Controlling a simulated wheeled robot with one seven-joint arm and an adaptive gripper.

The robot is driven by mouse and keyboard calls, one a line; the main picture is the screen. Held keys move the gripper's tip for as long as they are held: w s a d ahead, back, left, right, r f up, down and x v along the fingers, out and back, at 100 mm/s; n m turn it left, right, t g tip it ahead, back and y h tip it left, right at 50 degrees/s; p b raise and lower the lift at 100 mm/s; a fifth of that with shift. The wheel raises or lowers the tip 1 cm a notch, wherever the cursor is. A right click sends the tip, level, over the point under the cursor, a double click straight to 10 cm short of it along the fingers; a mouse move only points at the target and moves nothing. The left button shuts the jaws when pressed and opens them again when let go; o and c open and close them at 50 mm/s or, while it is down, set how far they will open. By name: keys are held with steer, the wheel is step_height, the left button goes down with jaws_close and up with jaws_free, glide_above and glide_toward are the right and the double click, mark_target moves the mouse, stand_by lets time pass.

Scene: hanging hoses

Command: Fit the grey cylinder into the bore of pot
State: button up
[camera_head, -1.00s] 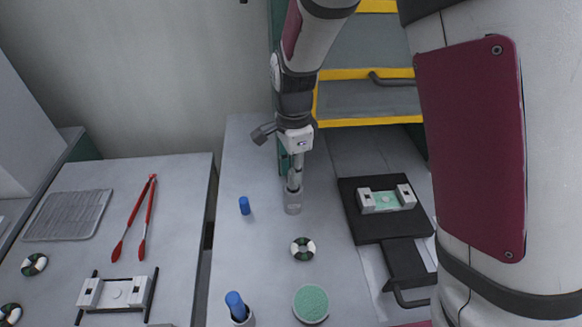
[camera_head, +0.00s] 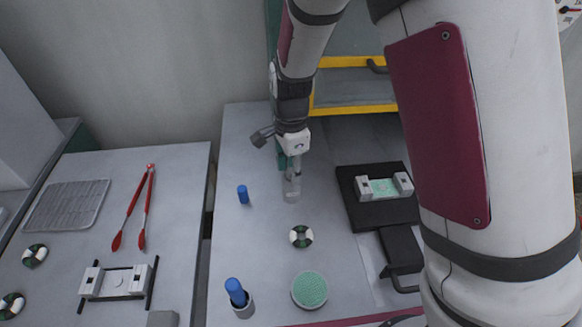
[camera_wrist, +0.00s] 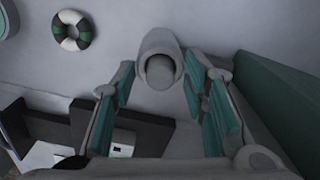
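The pot (camera_head: 292,194) is a light grey upright cup on the bench, below my gripper (camera_head: 292,172). It also shows in the wrist view (camera_wrist: 160,42), with a dark bore. The grey cylinder (camera_wrist: 160,73) shows there as a round grey end within the bore's rim, with a dark crescent around part of it. How deep it sits is hard to tell. My gripper's green-padded fingers (camera_wrist: 159,85) stand apart on either side, with gaps to the cylinder. In the head view the fingers are small and the cylinder is hard to separate from the pot.
A blue cylinder (camera_head: 243,194) stands left of the pot. A ring (camera_head: 301,236), a green-topped round pot (camera_head: 309,290) and another pot (camera_head: 243,307) holding a blue cylinder (camera_head: 235,290) are nearer. A black stand (camera_head: 364,216) lies right. Red tongs (camera_head: 134,205) lie on the left table.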

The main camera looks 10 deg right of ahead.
mark_target(291, 171)
steer(key=s+d+r+n+t, duration=0.1)
steer(key=s+d+r, duration=0.1)
steer(key=r, duration=0.7)
steer(key=s+d+r+n, duration=0.1)
steer(key=d+r+n, duration=0.1)
steer(key=r, duration=0.7)
steer(key=s+d+r+n+t, duration=0.2)
steer(key=s+d+n, duration=0.3)
steer(key=s, duration=0.4)
steer(key=s+d+r+n+t, duration=0.2)
steer(key=s+d+r+n, duration=0.2)
steer(key=s+n, duration=0.3)
steer(key=shift+s+d+r, duration=0.4)
steer(key=shift+s+r, duration=0.15)
steer(key=shift+s, duration=0.65)
